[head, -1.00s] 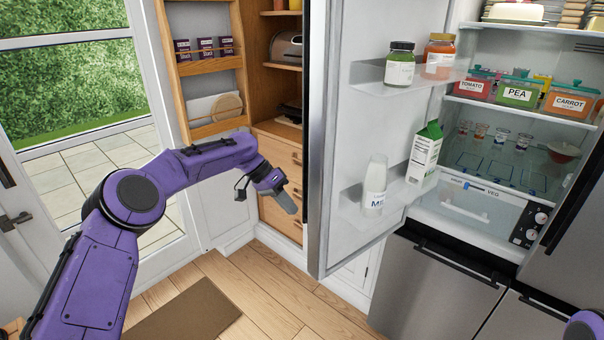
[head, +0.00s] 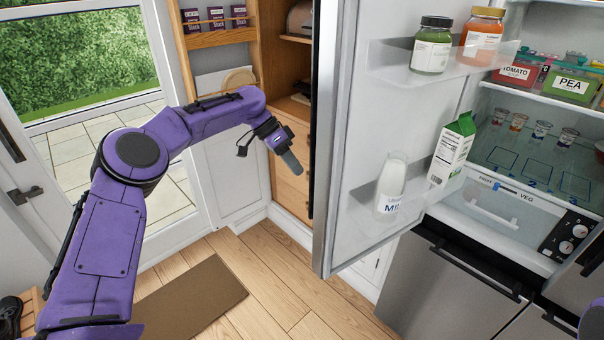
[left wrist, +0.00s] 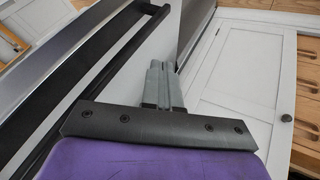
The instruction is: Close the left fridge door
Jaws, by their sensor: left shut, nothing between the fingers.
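The left fridge door (head: 345,150) stands wide open in the head view, its white inner face with shelves towards me. A milk bottle (head: 391,186), a carton (head: 452,146) and two jars sit on its shelves. My left gripper (head: 294,164) is shut and empty, just left of the door's edge, on its outer side. In the left wrist view the shut fingers (left wrist: 157,70) point towards a pale surface beside a long dark handle bar (left wrist: 95,75). Whether they touch the door cannot be told. My right gripper is out of view.
The open fridge interior (head: 500,215) holds a drawer and food boxes at the right. A wooden pantry cabinet (head: 290,70) stands behind my left gripper. A glass door (head: 90,60) is at the left. A brown mat (head: 190,300) lies on the wooden floor.

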